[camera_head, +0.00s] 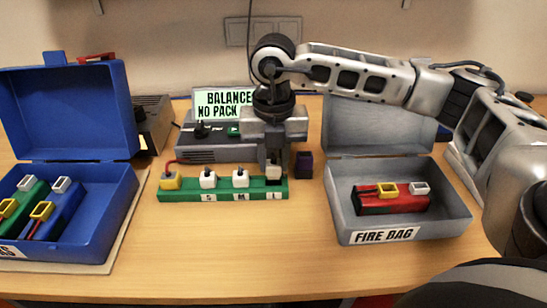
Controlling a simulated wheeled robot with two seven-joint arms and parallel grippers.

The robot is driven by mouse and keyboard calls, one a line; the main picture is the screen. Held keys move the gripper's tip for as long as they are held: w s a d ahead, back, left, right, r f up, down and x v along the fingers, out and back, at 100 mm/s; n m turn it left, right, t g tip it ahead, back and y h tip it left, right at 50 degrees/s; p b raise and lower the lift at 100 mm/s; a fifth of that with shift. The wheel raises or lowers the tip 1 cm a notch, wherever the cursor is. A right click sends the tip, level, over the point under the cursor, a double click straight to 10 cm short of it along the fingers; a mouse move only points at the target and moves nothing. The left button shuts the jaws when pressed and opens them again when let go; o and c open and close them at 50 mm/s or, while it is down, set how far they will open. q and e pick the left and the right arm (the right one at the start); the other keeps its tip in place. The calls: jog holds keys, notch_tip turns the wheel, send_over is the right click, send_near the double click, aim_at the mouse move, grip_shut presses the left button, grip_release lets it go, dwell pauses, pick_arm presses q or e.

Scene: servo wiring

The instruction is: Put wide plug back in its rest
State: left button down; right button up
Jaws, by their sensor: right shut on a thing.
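My right gripper (274,160) comes down from above over the right end of the green rest strip (222,195). It is shut on a white plug, the wide plug (273,173), at the place marked L. The plug is at or just above its rest; the fingers hide part of it, so I cannot tell if it is fully seated. Two more white plugs, S (208,178) and M (240,177), stand upright on the strip. A yellow plug (170,180) with a red lead is at its left end. My left gripper is not in view.
Behind the strip is a grey charger (205,150) with a sign reading BALANCE NO PACK (222,104). A dark purple block (304,166) is just right of my gripper. An open blue case (105,215) with packs is left; a grey FIRE BAG box (450,220) with a red pack is right.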

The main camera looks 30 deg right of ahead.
aim_at(273, 162)
pick_arm(q)
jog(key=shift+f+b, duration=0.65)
jog(key=shift+b, duration=0.6)
pick_arm(e)
jog(key=shift+f, duration=1.45)
jog(key=o, duration=1)
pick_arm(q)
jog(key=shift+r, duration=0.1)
pick_arm(e)
jog(key=shift+r, duration=0.1)
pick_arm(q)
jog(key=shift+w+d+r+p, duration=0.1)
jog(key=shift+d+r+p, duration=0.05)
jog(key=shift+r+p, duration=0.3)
pick_arm(e)
notch_tip(273, 162, up, 16)
jog(key=shift+f, duration=0.1)
